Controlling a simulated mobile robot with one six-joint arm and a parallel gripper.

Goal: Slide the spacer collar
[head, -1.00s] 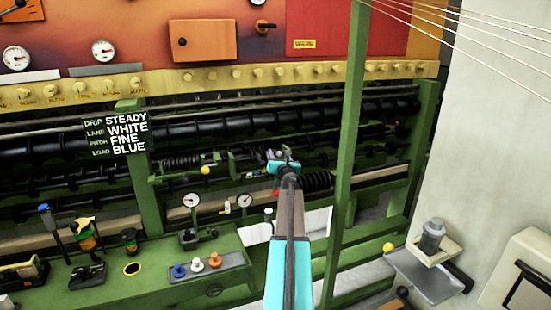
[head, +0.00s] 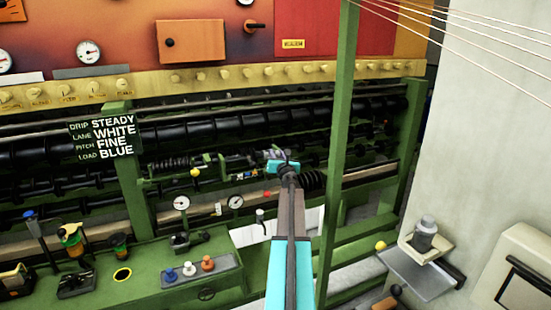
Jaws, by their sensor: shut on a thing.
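My gripper (head: 284,165), at the end of my teal and brown arm, is at the dark shaft of the green machine, between a black coil on the left and a larger black coil on the right. It is shut on a small dark piece on the shaft, which I take to be the spacer collar. The jaws and the arm hide most of the collar, so its outline and exact seat cannot be told.
A green post (head: 335,160) stands close to the right of my arm. A green bench (head: 140,275) with small tools and colored knobs lies front left. A sign (head: 108,137) hangs at the left.

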